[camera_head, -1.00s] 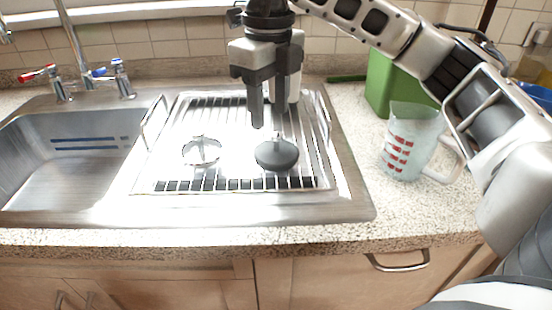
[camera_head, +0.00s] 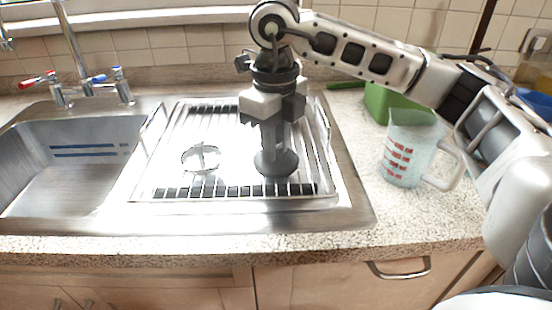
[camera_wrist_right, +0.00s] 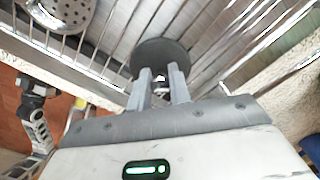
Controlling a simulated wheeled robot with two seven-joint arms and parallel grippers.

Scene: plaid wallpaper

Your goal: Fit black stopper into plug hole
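The black stopper (camera_head: 276,166), a dark round disc, lies on the wire rack beside the sink basin. It also shows in the right wrist view (camera_wrist_right: 160,50). My right gripper (camera_head: 272,152) points down over the stopper, its fingertips at the stopper's middle. In the right wrist view the two fingers (camera_wrist_right: 160,76) are apart, with a gap between them; contact with the stopper's knob is unclear. A part of my left arm with its dark gripper (camera_wrist_right: 32,88) shows small in the right wrist view; its fingers are unclear. I cannot make out a plug hole in the basin (camera_head: 75,175).
A round perforated metal piece (camera_head: 201,157) sits left of the stopper on the rack (camera_head: 235,192). A measuring jug (camera_head: 405,160) and a green container (camera_head: 380,104) stand on the right counter. Taps (camera_head: 118,88) rise behind the basin. The front counter edge is clear.

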